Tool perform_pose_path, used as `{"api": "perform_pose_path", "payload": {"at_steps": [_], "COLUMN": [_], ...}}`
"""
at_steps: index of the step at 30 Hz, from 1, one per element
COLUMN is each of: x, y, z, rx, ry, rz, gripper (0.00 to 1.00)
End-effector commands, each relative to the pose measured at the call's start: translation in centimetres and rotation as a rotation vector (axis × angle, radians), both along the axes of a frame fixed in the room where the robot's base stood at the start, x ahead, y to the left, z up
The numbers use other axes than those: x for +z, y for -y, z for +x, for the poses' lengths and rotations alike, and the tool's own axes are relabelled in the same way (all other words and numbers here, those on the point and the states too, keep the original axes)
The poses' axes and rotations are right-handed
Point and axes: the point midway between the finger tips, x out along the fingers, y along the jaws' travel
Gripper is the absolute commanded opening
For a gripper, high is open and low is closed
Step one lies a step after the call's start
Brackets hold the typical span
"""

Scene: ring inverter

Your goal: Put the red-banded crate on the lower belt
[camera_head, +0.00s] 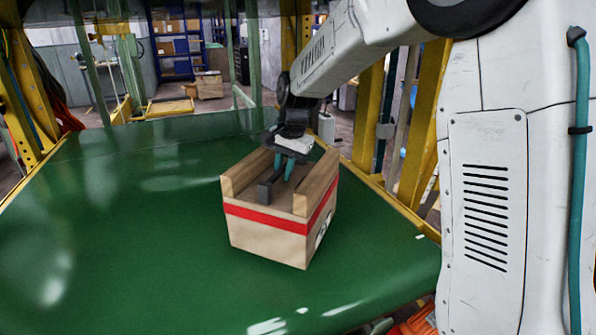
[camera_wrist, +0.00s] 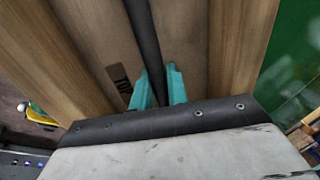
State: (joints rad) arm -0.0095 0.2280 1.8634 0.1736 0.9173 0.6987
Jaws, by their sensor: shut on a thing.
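The red-banded crate (camera_head: 266,228) is a light wooden box with a red stripe around its upper part and raised wooden sides. In the head view it is upright at the middle of a green belt (camera_head: 120,235); I cannot tell whether its base touches the belt. My gripper (camera_head: 284,172) reaches down between the raised sides from behind. In the wrist view its teal fingers (camera_wrist: 158,88) are closed on the dark bar (camera_wrist: 146,40) that runs along the crate's top. The crate's inner floor (camera_wrist: 100,35) shows beside the bar. The far side of the crate is hidden.
Yellow frame posts (camera_head: 369,115) stand behind the belt at the right, and another yellow post (camera_head: 22,95) stands at the left. Blue shelving (camera_head: 180,45) and a wooden box (camera_head: 209,85) are far behind. The belt left of the crate is clear.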

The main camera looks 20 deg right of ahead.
Motion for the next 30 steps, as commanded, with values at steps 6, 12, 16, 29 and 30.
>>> {"api": "perform_pose_path", "payload": {"at_steps": [6,12,16,29,30], "x": [-0.7,-3.0,-3.3,-3.7,-3.7], "y": [-0.2,-0.1,-0.1,-0.1,-0.1], "z": [0.3,0.3,0.3,0.2,0.2], "rx": [0.0,0.0,0.001,0.001,0.001], "ry": [0.004,0.004,0.007,0.001,0.001], "rz": [0.0,-0.001,-0.001,-0.001,-0.001], "gripper": [0.0,0.0,0.0,0.38,0.38]}}
